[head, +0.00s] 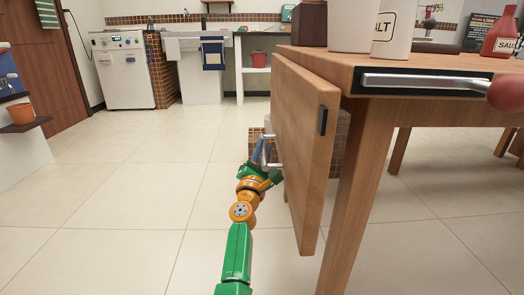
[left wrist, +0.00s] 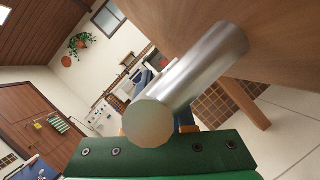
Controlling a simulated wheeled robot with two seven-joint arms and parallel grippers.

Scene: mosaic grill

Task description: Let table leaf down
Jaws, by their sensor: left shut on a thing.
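The wooden table leaf (head: 300,125) hangs down along the left side of the table (head: 450,62), close to vertical. A dark plate (head: 322,120) sits on its near edge. A silver bar handle (head: 271,138) sticks out from the leaf's outer face. My left gripper (head: 264,160) is shut on this handle, left of the leaf. In the left wrist view the thick metal handle (left wrist: 200,70) runs from the leaf's wooden face (left wrist: 275,40) toward the green gripper part. The far finger is mostly hidden. My right gripper is not in view.
A metal bar (head: 425,83) with a red knob (head: 506,94) lies along the table's near edge. White canisters (head: 394,35) and a red sauce bottle (head: 499,38) stand on top. A table leg (head: 358,190) is right of the leaf. The tiled floor at left is clear.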

